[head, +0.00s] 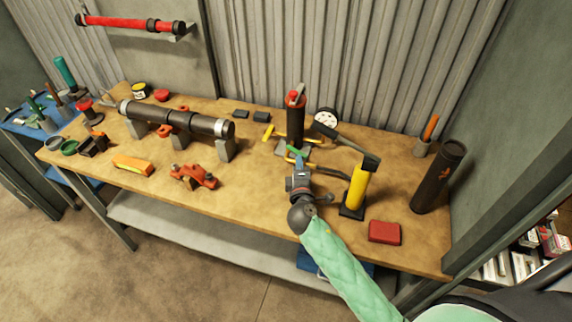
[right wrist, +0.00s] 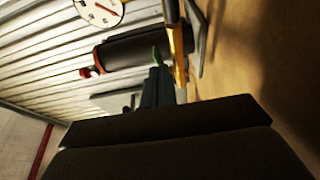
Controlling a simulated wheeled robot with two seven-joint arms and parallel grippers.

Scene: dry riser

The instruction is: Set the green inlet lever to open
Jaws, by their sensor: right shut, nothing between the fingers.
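The green inlet lever (head: 293,150) shows as a small green piece low on the red-topped black riser unit (head: 295,107) near the back of the bench. My right gripper (head: 298,163) is shut and empty, with its tips just in front of the lever. In the right wrist view the green lever (right wrist: 156,55) shows at the tips of my right gripper (right wrist: 157,72). I cannot tell whether they touch. Much of the lever is hidden by the gripper, so its setting is unclear. My left gripper is not in view.
A yellow hand pump (head: 356,187) with a long dark handle stands right of my right gripper. A round gauge (head: 326,117) is behind it. A red box (head: 384,232) and a black cylinder (head: 438,178) are further right.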

